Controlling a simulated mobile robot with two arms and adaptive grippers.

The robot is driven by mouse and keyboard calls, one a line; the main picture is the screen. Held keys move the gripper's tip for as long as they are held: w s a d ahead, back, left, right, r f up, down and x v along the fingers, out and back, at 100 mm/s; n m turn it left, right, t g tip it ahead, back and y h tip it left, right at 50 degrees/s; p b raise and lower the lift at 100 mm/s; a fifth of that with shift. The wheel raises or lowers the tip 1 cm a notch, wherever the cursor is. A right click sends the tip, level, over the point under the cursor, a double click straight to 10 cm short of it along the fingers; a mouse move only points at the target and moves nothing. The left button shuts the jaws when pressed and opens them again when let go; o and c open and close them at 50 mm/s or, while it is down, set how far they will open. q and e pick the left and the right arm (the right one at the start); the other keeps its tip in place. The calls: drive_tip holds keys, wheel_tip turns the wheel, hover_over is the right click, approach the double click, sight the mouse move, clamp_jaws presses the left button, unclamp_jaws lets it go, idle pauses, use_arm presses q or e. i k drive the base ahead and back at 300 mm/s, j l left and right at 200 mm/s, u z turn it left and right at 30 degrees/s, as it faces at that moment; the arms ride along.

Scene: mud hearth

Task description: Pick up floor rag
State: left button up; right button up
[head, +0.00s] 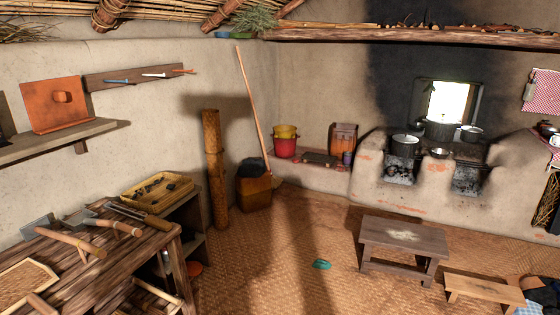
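A small teal item (321,264) lies on the woven floor left of the low wooden table; it may be a rag, but it is too small to tell. A blue-and-white checked cloth (528,308) lies at the bottom right corner beside a dark bundle (543,289), partly cut off by the frame edge. I cannot tell which of these is the floor rag. Neither of my grippers is in view.
A low table (403,240) and a bench (483,290) stand at the right on the matted floor. A workbench (130,245) with several tools fills the left. The mud hearth (430,195) is at the back right. Floor between workbench and table is mostly clear.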

sight(320, 264)
drive_tip(key=i, duration=1.05)
drive_tip(key=i+j+z, duration=0.1)
drive_tip(key=i, duration=0.9)
